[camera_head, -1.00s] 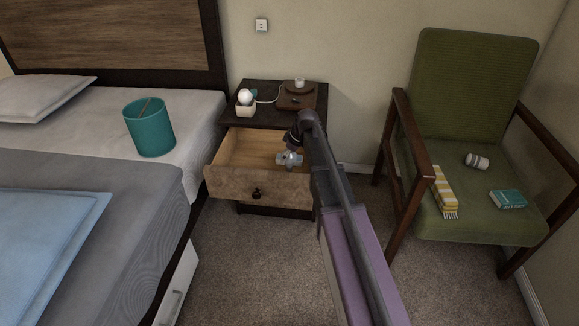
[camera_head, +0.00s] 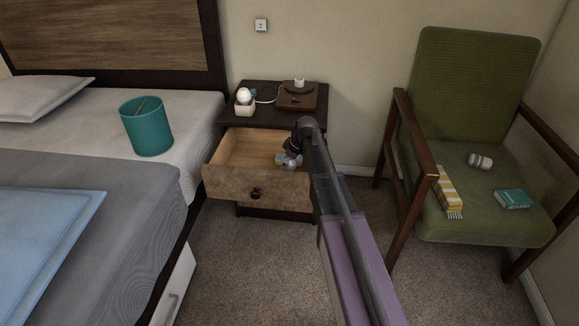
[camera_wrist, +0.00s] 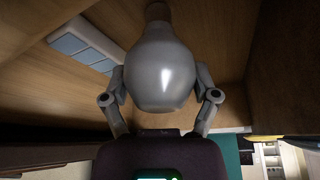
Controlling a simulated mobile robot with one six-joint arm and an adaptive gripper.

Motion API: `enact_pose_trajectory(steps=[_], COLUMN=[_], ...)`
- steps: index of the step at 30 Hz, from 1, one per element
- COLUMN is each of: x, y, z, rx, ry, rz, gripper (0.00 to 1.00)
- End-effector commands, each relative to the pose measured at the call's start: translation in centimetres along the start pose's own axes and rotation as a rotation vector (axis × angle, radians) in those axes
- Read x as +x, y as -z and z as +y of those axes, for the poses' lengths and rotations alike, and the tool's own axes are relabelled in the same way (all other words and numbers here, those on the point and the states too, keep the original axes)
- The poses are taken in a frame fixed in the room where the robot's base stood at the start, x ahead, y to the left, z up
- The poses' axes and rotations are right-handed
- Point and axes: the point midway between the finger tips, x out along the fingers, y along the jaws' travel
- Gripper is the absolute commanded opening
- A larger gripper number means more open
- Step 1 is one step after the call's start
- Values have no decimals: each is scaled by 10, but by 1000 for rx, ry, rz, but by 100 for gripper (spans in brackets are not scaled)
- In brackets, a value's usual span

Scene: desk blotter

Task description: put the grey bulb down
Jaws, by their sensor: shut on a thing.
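The grey bulb (camera_wrist: 162,62) fills the middle of the wrist view, its narrow brownish end pointing to the top of the picture. My gripper (camera_wrist: 160,80) is shut on it, one finger on each side of its wide part. In the head view my gripper (camera_head: 288,161) is at the right part of the open drawer (camera_head: 240,150) of the nightstand. Wooden drawer surfaces surround the bulb in the wrist view. I cannot tell whether the bulb touches the drawer floor.
A pale blue-and-white segmented thing (camera_wrist: 82,44) lies in the drawer beside the bulb. The drawer's left part looks clear. A white lamp (camera_head: 244,101) and a brown box (camera_head: 296,97) stand on the nightstand top (camera_head: 262,88). A teal bin (camera_head: 147,127) is on the bed.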

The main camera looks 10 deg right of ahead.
Motion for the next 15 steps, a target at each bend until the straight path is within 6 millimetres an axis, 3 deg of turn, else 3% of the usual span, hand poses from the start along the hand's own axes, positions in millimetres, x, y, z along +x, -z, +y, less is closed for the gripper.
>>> enact_pose_trajectory(steps=[14, 15], x=[4, 3], y=[-2, -1], z=[0, 0], rx=[0, 0], ry=[0, 0], rz=[0, 0], gripper=[40, 89])
